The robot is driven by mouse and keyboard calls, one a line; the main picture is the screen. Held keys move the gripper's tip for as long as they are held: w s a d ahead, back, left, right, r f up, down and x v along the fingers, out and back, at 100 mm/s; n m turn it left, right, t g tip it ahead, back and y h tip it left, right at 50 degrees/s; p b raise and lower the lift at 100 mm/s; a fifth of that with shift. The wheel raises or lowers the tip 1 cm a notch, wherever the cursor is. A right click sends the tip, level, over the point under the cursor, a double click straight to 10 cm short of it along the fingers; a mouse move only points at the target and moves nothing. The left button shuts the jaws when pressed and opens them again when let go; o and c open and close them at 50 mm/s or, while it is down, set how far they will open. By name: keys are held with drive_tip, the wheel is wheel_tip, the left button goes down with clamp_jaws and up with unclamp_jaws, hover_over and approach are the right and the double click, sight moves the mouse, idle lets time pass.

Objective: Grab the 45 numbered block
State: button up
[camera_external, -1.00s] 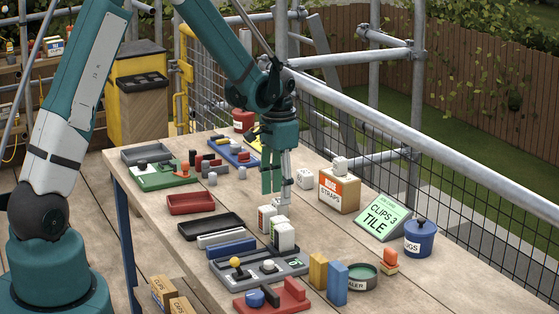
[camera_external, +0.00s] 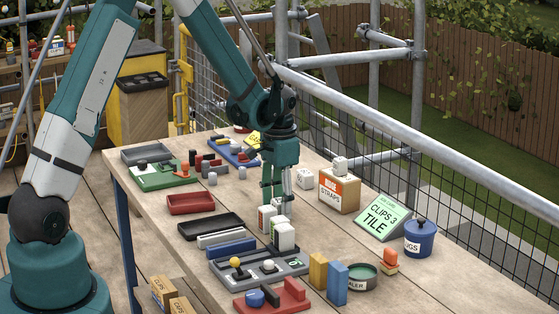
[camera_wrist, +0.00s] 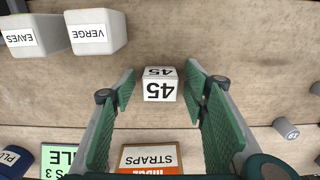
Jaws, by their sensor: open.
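The white block numbered 45 (camera_wrist: 159,86) stands on the wooden bench in the wrist view, its number upside down there. My gripper (camera_wrist: 160,82) is open, with one green finger to the left of the block and one to the right. A gap shows on both sides, so neither finger touches it. In the outside view my gripper (camera_external: 277,198) points down, low over the bench, and partly covers a small white block behind the labelled white blocks. Its number cannot be read there.
White blocks marked VERGE (camera_wrist: 92,32) and EAVES (camera_wrist: 34,34) stand close by. The STRAPS box (camera_external: 339,190) stands to the right, with a small white block (camera_external: 340,164) on top. Another white block (camera_external: 304,179) is near it. Trays lie left of my gripper.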

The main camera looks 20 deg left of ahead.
sight(279, 201)
drive_tip(key=c, duration=1)
drive_tip(key=shift+r, duration=0.15)
drive_tip(key=shift+r+p, duration=0.5)
drive_tip(key=shift+r, duration=4.4)
